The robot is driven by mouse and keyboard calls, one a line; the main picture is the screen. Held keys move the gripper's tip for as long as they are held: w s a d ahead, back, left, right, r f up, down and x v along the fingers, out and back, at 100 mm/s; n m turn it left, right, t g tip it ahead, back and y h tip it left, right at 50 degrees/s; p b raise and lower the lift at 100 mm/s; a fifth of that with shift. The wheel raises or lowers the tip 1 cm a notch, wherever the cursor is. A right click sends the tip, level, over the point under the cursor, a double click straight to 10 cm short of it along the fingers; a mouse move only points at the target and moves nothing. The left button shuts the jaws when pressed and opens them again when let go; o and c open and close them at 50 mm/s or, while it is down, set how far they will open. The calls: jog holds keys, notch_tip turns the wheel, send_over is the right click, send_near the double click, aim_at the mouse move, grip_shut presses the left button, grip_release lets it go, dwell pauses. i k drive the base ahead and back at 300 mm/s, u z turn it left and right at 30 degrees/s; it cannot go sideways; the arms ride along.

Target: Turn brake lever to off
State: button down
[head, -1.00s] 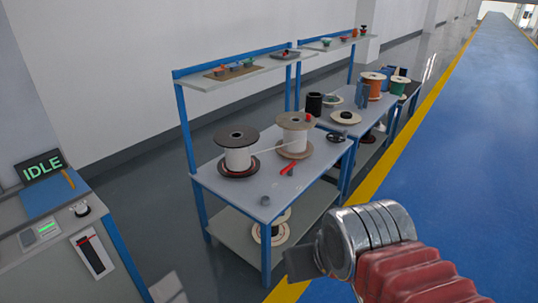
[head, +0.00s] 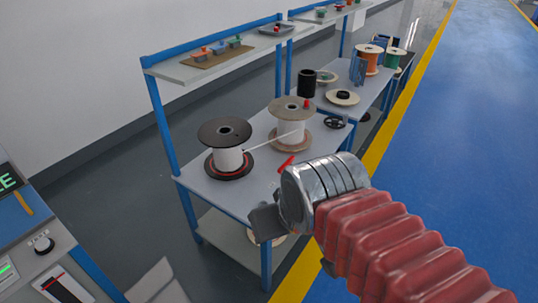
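A small red lever-like piece (head: 286,163) lies at the right part of the near bench (head: 215,190), just in front of two white-wound spools. Its lower end is close behind my wrist in the picture. I cannot read its setting or confirm that it is the brake lever. A red knob (head: 306,103) sits by the rear spool (head: 290,125). My gripper (head: 264,222) shows as grey metal in front of the bench's front edge, apart from the red piece. Its fingers are too unclear to tell open from shut.
A dark-flanged spool (head: 226,150) stands on the bench, a white strand running to the rear spool. Shelves (head: 215,65) hang above. A control console (head: 35,255) with a black knob (head: 44,245) is at lower left. The blue floor lane (head: 460,150) at right is clear.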

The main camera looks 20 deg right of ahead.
aim_at(288, 161)
jog(key=u, duration=0.05)
jog(key=i, duration=0.9)
jog(key=u, duration=0.05)
